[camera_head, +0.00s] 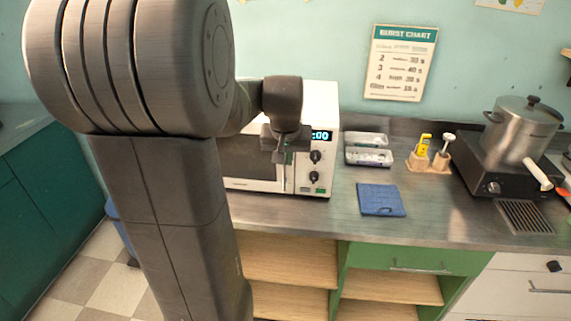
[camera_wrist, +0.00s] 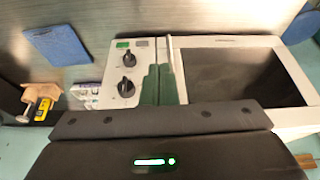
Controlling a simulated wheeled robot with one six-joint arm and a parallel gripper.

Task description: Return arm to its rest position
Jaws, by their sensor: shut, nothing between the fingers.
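My arm (camera_head: 165,200) rises large on the left of the head view and bends over toward the counter. My gripper (camera_head: 279,157) points down in front of the white microwave (camera_head: 318,104), near its door handle and control knobs. I cannot tell whether it touches the microwave. The gripper is shut and empty. In the wrist view the microwave (camera_wrist: 118,70) fills the middle and right, with its dark window and two black knobs. My dark gripper body covers the bottom of that view.
On the steel counter, right of the microwave, are a clear tray (camera_head: 368,158), a blue cloth (camera_head: 381,199), a wooden holder (camera_head: 418,160) with a yellow item, and a steel pot (camera_head: 522,132) on a black hot plate (camera_head: 492,182). Open shelves (camera_head: 290,262) lie below.

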